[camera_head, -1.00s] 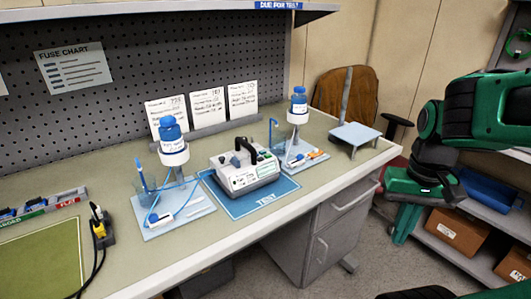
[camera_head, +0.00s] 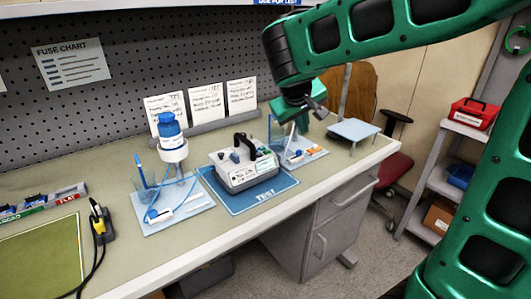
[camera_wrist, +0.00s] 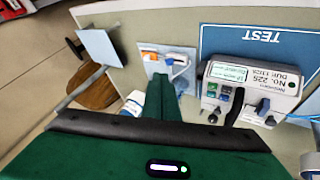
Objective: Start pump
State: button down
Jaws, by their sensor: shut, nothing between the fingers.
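The pump (camera_head: 243,162) is a grey-white box with a black handle, a label, a small screen and buttons on its front. It sits on the blue TEST mat (camera_head: 262,197). In the wrist view the pump (camera_wrist: 250,90) appears upside down, with green and blue buttons beside its screen. My gripper (camera_head: 291,117) is shut and empty, above the bench behind and right of the pump, over the right stand (camera_head: 307,155). It also shows as green fingers in the wrist view (camera_wrist: 163,98), left of the pump and apart from it. My arm hides the right stand's blue bottle in the head view.
The left stand (camera_head: 172,205) holds a blue bottle (camera_head: 169,127) with tubing. A small raised platform (camera_head: 353,131) stands at the bench's right end. Three cards (camera_head: 206,103) lean along the back. The front bench strip is clear.

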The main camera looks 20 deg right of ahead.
jog(key=w+a+r+n+t, duration=0.2)
jog(key=w+a, duration=0.4)
jog(key=a, duration=0.2)
jog(key=shift+a+r, duration=0.15)
jog(key=shift+a, duration=0.2)
send_over(266, 155)
jog(key=shift+f, duration=4.4)
jog(key=shift+f, duration=0.1)
jog(key=shift+f, duration=0.3)
jog(key=shift+f, duration=0.45)
jog(key=shift+r, duration=0.9)
